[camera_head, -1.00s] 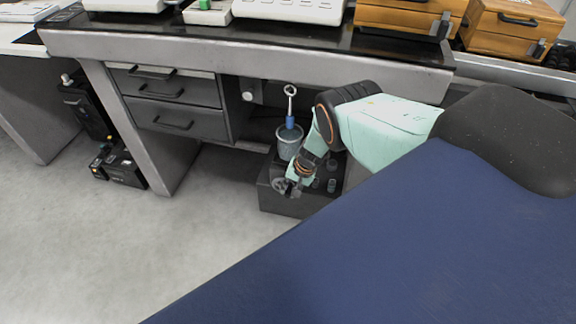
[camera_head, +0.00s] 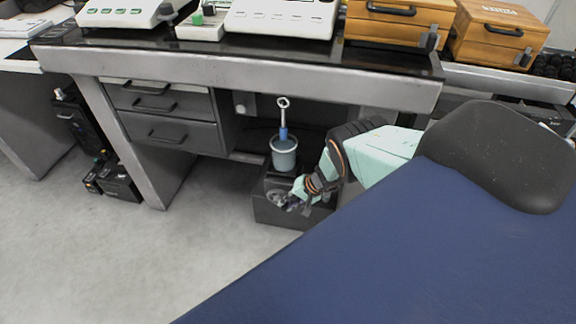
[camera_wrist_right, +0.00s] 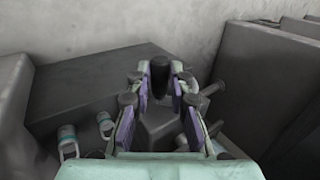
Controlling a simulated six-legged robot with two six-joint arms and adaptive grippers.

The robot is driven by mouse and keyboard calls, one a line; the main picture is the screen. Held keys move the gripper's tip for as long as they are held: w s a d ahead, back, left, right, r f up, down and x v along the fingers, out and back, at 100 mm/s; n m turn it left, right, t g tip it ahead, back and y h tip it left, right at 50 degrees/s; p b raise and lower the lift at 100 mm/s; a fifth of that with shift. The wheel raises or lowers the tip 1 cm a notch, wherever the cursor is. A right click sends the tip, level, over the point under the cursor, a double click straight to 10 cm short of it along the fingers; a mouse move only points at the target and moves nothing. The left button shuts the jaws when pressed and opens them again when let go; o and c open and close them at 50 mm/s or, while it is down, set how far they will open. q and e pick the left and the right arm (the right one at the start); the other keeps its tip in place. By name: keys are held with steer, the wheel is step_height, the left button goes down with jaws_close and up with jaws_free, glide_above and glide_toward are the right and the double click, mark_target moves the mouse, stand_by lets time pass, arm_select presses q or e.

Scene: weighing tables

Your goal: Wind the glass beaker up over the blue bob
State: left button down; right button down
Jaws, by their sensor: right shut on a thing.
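The glass beaker (camera_head: 284,158), grey and translucent, stands upright on a dark box-like unit (camera_head: 263,212) below the bench. The blue bob (camera_head: 283,134) hangs on a rod with a ring at its top. Its lower end is at the beaker's rim; I cannot tell how far inside it is. My right gripper (camera_head: 291,203) is at the front of the unit, beside a grey round wheel (camera_head: 276,196). In the right wrist view, my right gripper (camera_wrist_right: 158,112) is shut on a dark upright handle (camera_wrist_right: 160,74). My left gripper is not in view.
The bench edge (camera_head: 240,85) overhangs the unit. Drawers (camera_head: 172,132) stand to its left. Wooden boxes (camera_head: 392,22) and white instruments (camera_head: 283,17) are on the bench.

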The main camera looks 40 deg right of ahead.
stand_by(0.3)
steer(key=c, duration=1.2)
jaws_free()
steer(key=shift+w+a+r+g+h, duration=0.25)
steer(key=shift+g+h, duration=0.15)
steer(key=shift+g, duration=0.1)
steer(key=shift+w+a+r+g+h, duration=0.15)
steer(key=shift+w+r+g+h, duration=0.05)
steer(key=shift+g+h, duration=0.35)
steer(key=shift+w+a+r+g+h+b, duration=0.15)
steer(key=shift+w+a+g+h+b, duration=0.05)
steer(key=shift+g+h+b, duration=0.3)
steer(key=shift+w+g, duration=0.1)
steer(key=shift+g, duration=0.15)
